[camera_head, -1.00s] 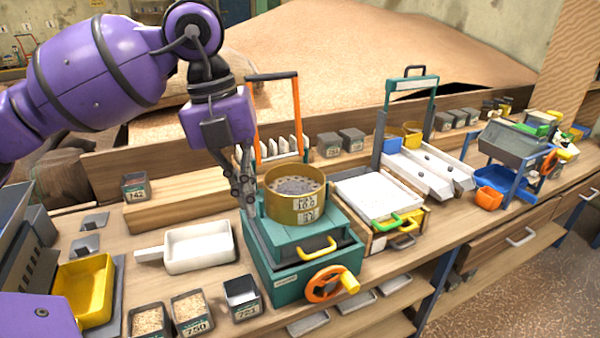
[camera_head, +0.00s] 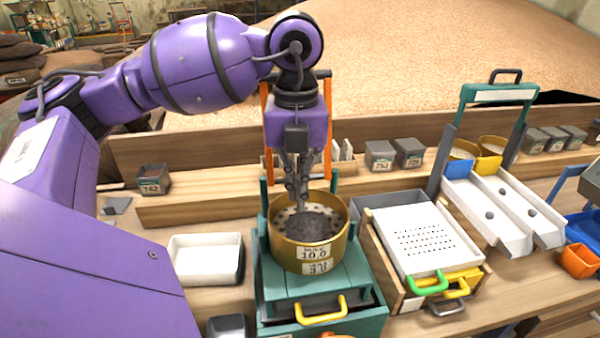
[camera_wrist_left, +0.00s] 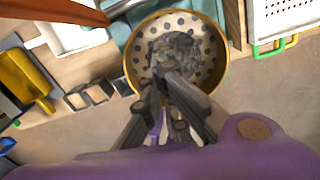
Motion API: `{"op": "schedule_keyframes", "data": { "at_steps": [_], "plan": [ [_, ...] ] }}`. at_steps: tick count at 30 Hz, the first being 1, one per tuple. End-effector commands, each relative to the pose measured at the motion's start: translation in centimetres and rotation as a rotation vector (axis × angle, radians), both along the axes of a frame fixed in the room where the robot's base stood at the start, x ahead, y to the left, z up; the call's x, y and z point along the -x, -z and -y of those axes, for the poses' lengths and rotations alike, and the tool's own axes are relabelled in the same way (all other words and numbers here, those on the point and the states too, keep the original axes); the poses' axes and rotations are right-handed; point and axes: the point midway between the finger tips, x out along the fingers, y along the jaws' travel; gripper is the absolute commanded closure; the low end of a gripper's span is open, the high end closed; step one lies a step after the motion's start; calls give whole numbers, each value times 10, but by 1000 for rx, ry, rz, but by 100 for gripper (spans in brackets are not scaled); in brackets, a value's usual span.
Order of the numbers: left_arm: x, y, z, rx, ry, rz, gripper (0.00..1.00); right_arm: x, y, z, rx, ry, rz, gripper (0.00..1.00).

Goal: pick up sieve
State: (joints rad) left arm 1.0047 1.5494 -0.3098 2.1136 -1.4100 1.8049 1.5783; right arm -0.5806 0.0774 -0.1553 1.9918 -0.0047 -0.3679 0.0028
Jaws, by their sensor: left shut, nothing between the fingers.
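The sieve (camera_head: 283,250) is a round brass pan labelled 10.0, with a second label below it. It sits upright on the teal machine (camera_head: 330,292). Its perforated floor carries a dark grey heap (camera_head: 312,226). It also shows in the left wrist view (camera_wrist_left: 131,66). My left gripper (camera_head: 301,206) points down over the sieve's far inner side, its fingers together and empty. In the left wrist view the fingers (camera_wrist_left: 168,75) overlap the pan's opening and hide part of it. Whether they touch the sieve or the heap I cannot tell. My right gripper is not in view.
A white perforated tray (camera_head: 410,225) with green and yellow handles stands close on the right. An orange upright frame (camera_head: 268,115) rises behind the machine. Grey labelled bins (camera_head: 380,155) line the back ledge.

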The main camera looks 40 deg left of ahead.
Motion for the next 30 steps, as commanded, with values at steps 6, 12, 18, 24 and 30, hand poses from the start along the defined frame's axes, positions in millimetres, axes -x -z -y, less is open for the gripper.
{"op": "schedule_keyframes", "data": {
  "at_steps": [6, 12, 18, 24, 30],
  "plan": [
    [1, 48, 0, 1, 2, -3, 100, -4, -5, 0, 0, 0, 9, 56],
    [20, 48, 18, 1, 6, 6, 100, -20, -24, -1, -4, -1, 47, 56],
    [29, 50, 26, 1, 2, 3, 100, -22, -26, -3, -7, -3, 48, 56],
    [30, 52, 27, 1, 1, 1, 100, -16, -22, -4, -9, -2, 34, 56],
    [30, 52, 27, 1, 1, 1, 100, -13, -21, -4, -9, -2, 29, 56]
  ]
}}
